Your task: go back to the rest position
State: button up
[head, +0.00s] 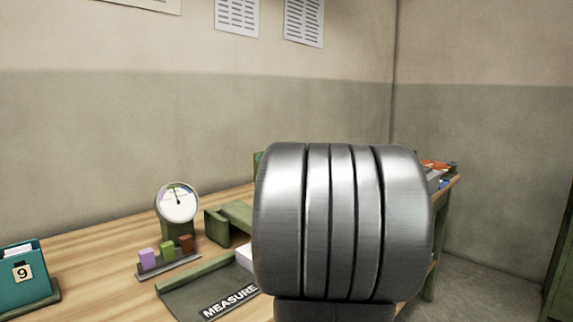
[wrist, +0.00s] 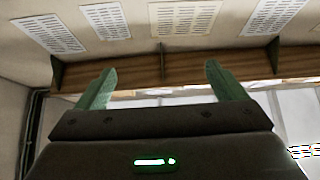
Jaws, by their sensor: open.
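My gripper (wrist: 155,88) shows in the wrist view with its two green fingers spread apart and nothing between them. It is open. Beyond the fingers in that view are a wooden shelf edge or beam (wrist: 190,65) and several printed sheets. In the head view a large ribbed metal part of my arm fills the middle right and hides the table behind it. My gripper's fingers do not show in the head view.
A wooden table (head: 95,245) carries a round dial gauge (head: 178,203), a rack of coloured blocks (head: 168,262), a dark tray marked MEASURE (head: 195,300) and a teal box marked 9 (head: 25,285). Red and other items (head: 437,166) lie at the far right end. Open floor (head: 480,275) shows at right.

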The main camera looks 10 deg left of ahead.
notch_tip(320, 180, down, 10)
jog(key=b, duration=0.3)
jog(key=shift+r, duration=0.25)
jog(key=shift+w+a, duration=0.1)
jog(key=shift+f, duration=0.2)
notch_tip(320, 180, up, 10)
jog(key=p, duration=0.3)
notch_tip(320, 180, down, 10)
jog(key=b, duration=0.4)
jog(key=r+p, duration=0.1)
jog(key=p, duration=0.1)
jog(key=w+a+r+p, duration=0.1)
jog(key=p, duration=0.1)
jog(key=r+p, duration=0.1)
jog(key=p, duration=0.1)
jog(key=shift+w+a+r, duration=0.15)
jog(key=shift+a+r, duration=0.25)
